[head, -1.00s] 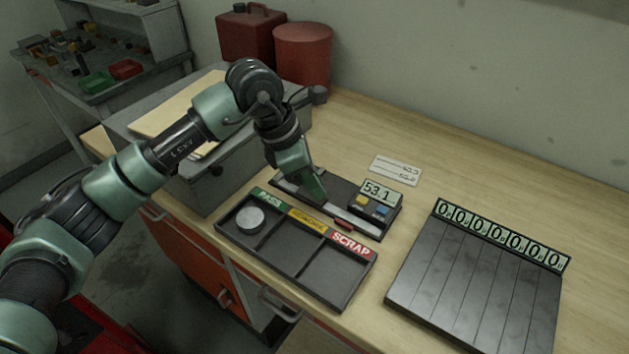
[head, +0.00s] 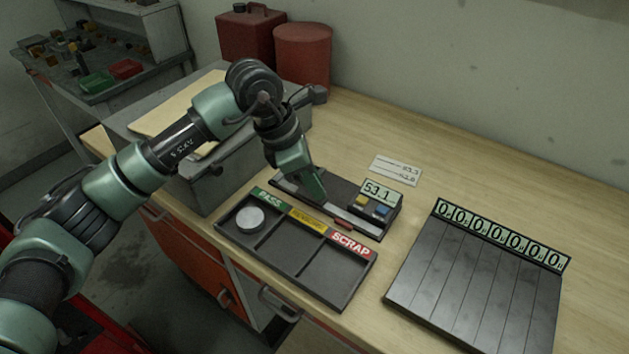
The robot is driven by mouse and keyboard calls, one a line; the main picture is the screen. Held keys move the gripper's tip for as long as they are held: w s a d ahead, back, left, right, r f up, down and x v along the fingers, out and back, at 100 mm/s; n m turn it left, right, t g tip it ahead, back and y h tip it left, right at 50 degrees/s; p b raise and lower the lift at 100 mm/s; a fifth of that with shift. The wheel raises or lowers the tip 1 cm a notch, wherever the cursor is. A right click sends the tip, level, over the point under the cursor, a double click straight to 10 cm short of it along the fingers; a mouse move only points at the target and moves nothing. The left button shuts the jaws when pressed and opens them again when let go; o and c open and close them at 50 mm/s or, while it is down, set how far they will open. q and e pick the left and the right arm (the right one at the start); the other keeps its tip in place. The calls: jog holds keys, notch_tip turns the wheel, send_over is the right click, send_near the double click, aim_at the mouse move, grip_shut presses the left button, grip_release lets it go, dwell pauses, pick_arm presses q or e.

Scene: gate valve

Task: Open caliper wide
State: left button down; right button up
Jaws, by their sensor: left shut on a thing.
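The caliper (head: 340,212) is a dark bench unit with a pale rail, lying behind the sorting tray. Its display (head: 381,191) reads 53.1, with a yellow and a blue button below it. A red piece (head: 344,224) sits on its front edge. My left gripper (head: 314,196) is down at the left-middle part of the caliper, shut on a part of it, likely the sliding jaw. The gripper hides that part. My right gripper is not in view.
The tray (head: 318,276) has PASS, a yellow-labelled and SCRAP compartments. A metal disc (head: 250,219) lies in the PASS compartment. A slotted rack (head: 474,286) with zero counters stands right. A paper card (head: 396,170) lies behind the caliper. Grey box (head: 200,180) at left.

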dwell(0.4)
pick_arm(q)
jog(key=shift+s+d+f+b, duration=0.1)
jog(key=shift+s+d+b, duration=0.25)
jog(key=shift+d+b, duration=0.4)
jog(key=shift+s, duration=0.15)
jog(key=shift+d+r, duration=0.1)
jog(key=shift+r, duration=0.1)
jog(key=c, duration=1.4)
grip_release()
jog(key=b+v, duration=0.1)
jog(key=v, duration=0.6)
jog(key=shift+r+b, duration=0.35)
jog(key=shift+s, duration=0.1)
